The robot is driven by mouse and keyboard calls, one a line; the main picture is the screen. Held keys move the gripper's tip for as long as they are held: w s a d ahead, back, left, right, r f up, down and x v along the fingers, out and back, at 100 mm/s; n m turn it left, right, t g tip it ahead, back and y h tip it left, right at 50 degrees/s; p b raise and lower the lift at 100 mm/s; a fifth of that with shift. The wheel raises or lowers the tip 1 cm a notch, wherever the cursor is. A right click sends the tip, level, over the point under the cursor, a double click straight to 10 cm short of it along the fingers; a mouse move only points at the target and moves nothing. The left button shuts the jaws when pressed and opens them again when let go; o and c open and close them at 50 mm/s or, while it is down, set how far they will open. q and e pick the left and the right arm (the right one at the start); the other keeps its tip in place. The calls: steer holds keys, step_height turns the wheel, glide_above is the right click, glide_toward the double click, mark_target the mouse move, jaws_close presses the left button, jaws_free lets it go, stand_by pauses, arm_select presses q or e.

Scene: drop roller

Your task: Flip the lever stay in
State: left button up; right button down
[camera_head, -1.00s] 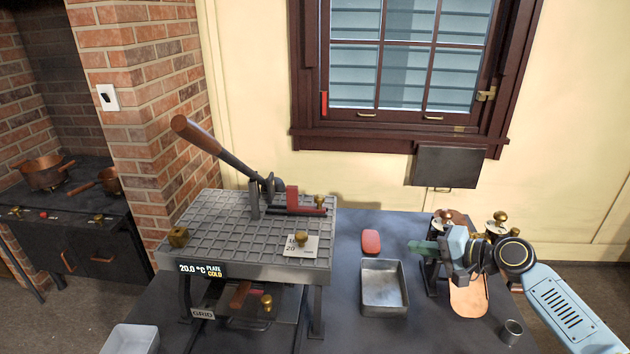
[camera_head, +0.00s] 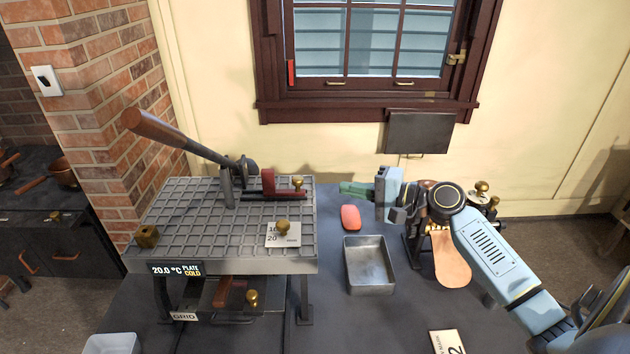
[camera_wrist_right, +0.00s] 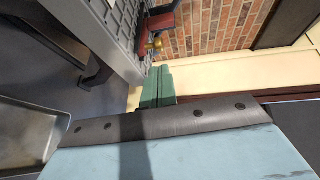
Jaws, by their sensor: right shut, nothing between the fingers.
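The lever (camera_head: 185,140) stands on the grid plate (camera_head: 190,225), tilted up to the left with its wooden handle high. A dark red bracket (camera_head: 268,185), which looks like the stay, lies at the right of the lever's pivot. A brass knob (camera_head: 298,183) sits at its right end. The red bracket (camera_wrist_right: 163,20) and knob (camera_wrist_right: 155,45) also show in the right wrist view. My right gripper (camera_head: 346,188), with green fingers, is shut and empty. It is to the right of the knob, apart from it. Its fingertips (camera_wrist_right: 158,74) show in the wrist view. My left gripper is out of view.
A red block (camera_head: 350,217) and a metal tray (camera_head: 368,265) lie on the table right of the plate. A dark panel (camera_head: 420,132) is on the wall behind.

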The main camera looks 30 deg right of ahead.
mark_target(302, 181)
steer(key=p+x, duration=0.1)
steer(key=x, duration=0.8)
arm_select(q)
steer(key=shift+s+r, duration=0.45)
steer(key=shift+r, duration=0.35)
steer(key=shift+p, duration=0.3)
